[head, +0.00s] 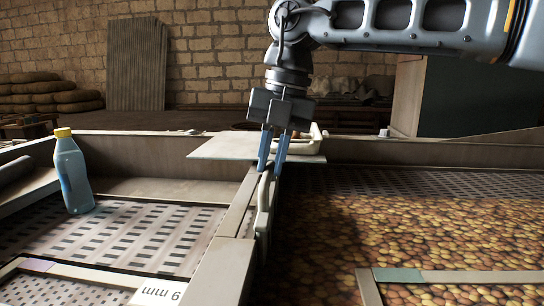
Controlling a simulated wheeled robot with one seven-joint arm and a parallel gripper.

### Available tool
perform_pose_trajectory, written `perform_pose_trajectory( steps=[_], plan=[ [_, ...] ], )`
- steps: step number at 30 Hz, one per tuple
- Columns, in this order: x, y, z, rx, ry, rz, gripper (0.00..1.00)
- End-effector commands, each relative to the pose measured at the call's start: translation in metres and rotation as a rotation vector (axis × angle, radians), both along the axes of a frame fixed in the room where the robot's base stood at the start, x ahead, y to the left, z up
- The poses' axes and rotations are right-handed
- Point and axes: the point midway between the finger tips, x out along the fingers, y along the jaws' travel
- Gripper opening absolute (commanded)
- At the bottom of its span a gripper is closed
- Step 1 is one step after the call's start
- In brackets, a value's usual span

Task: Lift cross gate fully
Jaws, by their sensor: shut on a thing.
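My gripper (271,171) points down at the centre of the head view, its blue fingers close together. It is shut on the upper end of a pale grey-green handle (264,208), which runs along the divider between the left grate and the bed of round pieces. I take this handle to be part of the cross gate; the gate's panel cannot be made out, and the fingers hide the handle's top. A flat pale plate (222,147) lies behind the gripper, with another pale handle (314,139) at its right, partly hidden by the fingers.
A clear blue bottle with a yellow cap (72,172) stands on the left grate (130,232). The wooden divider (228,252) runs toward the front. Small orange-brown round pieces (400,232) cover the right bed. A frame bar (460,277) crosses the front right.

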Motion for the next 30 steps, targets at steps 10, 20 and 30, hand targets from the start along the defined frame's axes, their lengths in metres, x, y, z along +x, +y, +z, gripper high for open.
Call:
perform_pose_trajectory(
  steps=[10,20,30],
  plan=[
    [0.000,0.000,0.008,0.001,-0.001,0.000,0.00],
    [0.001,0.000,0.057,0.001,-0.003,-0.003,0.00],
    [0.002,0.000,0.060,0.004,-0.006,-0.002,0.17]
  ],
)
